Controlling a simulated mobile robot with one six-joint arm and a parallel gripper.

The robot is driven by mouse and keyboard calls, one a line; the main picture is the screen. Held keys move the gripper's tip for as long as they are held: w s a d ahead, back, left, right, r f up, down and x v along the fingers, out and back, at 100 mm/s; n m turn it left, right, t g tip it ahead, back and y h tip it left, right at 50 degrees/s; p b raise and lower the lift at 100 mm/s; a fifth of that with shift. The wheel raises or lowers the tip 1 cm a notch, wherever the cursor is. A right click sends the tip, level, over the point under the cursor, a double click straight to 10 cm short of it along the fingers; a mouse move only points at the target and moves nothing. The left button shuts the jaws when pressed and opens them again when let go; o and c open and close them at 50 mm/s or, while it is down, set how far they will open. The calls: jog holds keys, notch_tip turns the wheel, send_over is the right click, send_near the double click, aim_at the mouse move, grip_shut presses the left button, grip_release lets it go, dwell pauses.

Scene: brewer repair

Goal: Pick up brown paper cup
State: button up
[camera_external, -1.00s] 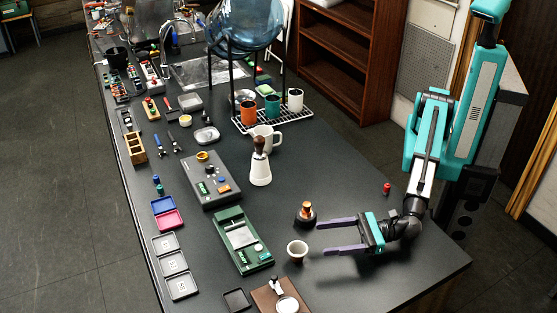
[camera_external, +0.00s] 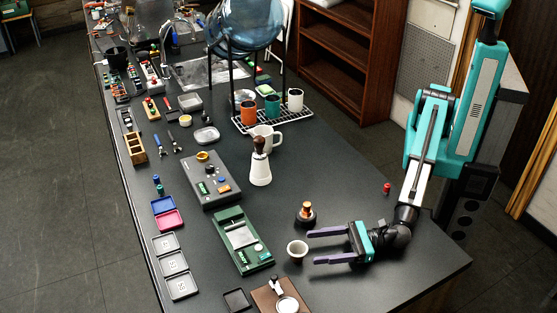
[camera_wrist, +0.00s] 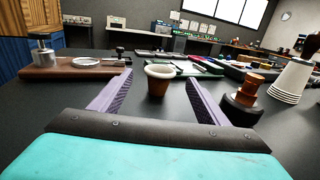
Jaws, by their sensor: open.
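The brown paper cup (camera_external: 297,251) stands upright on the dark counter, with a pale rim and interior. My gripper (camera_external: 311,247) is open and low over the counter, its purple fingers pointing left, with the cup at the fingertips. In the wrist view the cup (camera_wrist: 159,80) is centred between the two finger ends (camera_wrist: 153,92), apparently touching neither. I cannot tell how far the tips reach past it.
A black and copper tamper-like object (camera_external: 306,214) stands close beyond the upper finger. A green scale (camera_external: 241,240) lies left of the cup, and a brown board (camera_external: 268,294) with a metal tool lies nearer. A white conical vessel (camera_external: 260,168) stands farther back.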

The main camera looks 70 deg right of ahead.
aim_at(305, 249)
jog(key=shift+p+x, duration=0.7)
jog(key=shift+x, duration=1.8)
jog(key=c, duration=1.1)
jog(key=shift+r, duration=0.2)
jog(key=shift+r+b, duration=0.5)
jog(key=shift+r, duration=0.35)
jog(key=shift+s+d+r+b, duration=0.2)
jog(key=shift+d+r+b, duration=0.15)
jog(key=shift+r, duration=0.3)
jog(key=s+d+b, duration=0.1)
jog(key=s+d, duration=0.1)
jog(key=d, duration=0.2)
jog(key=s+d+r+b, duration=0.1)
jog(key=s+d, duration=0.1)
jog(key=d, duration=0.3)
jog(key=s+d+b, duration=0.1)
jog(key=s+d, duration=0.2)
jog(key=d, duration=0.1)
jog(key=shift+d+r, duration=0.3)
